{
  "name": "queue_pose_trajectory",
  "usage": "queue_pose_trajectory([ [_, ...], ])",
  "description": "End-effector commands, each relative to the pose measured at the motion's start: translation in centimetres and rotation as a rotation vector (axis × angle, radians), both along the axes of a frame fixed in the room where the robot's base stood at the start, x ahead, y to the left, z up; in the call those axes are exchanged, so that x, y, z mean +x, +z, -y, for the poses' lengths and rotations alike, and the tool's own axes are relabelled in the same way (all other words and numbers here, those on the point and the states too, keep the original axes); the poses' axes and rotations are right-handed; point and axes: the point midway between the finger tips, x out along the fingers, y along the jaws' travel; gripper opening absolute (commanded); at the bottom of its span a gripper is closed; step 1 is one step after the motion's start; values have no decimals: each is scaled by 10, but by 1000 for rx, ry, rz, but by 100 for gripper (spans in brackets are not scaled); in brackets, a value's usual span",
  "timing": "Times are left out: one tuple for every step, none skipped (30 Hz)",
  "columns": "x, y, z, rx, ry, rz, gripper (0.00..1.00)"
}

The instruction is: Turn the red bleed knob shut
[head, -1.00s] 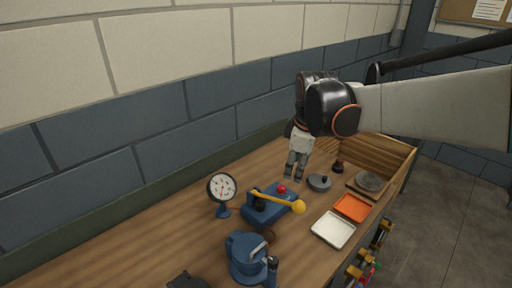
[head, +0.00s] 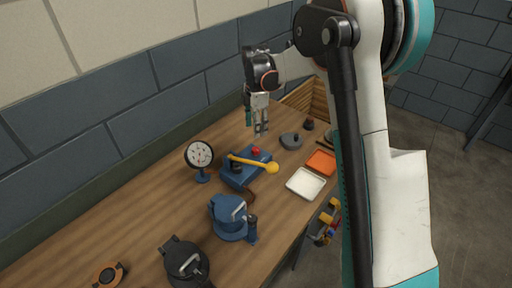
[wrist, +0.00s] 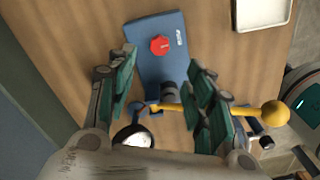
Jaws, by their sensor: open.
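The red bleed knob (head: 256,151) sits on top of a blue pump block (head: 236,180) on the wooden bench. In the wrist view the knob (wrist: 160,44) is a faceted red disc on the blue block (wrist: 157,68), above the gap between the fingers. My gripper (head: 261,134) hangs fingers down above the bench, just behind the knob in the head view. In the wrist view my gripper (wrist: 165,98) is open and empty, with its teal fingers apart. A yellow lever (head: 255,162) with a ball end crosses the block near the knob.
A dial gauge (head: 199,155) stands left of the block. A blue vise-like part (head: 230,220) and a black one (head: 184,262) are nearer. A white tray (head: 306,184), an orange tray (head: 321,162) and a grey round part (head: 291,141) lie to the right. Bare bench lies at left.

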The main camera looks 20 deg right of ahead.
Motion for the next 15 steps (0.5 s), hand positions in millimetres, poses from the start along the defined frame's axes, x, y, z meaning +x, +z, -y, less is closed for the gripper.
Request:
queue_pose_trajectory([
  [0, -12, 0, 0, 0, 0, 48],
  [0, -18, 0, 0, -1, 0, 48],
  [0, -26, 0, 0, -1, 0, 48],
  [0, -33, 0, 0, -1, 1, 48],
  [0, -38, 0, 0, -1, 1, 48],
  [0, -46, 0, 0, -1, 1, 48],
  [0, -52, 0, 0, -1, 1, 48],
  [0, -58, 0, 0, -1, 1, 48],
  [0, -66, 0, 0, -1, 1, 48],
  [0, -71, 0, 0, -1, 1, 48],
  [0, -76, 0, 0, -1, 1, 48],
  [0, -82, 0, 0, -2, 1, 48],
  [0, -86, 0, 0, -2, 1, 48],
  [0, -90, 0, 0, -2, 1, 48],
  [0, -95, 0, 0, -2, 1, 48],
])
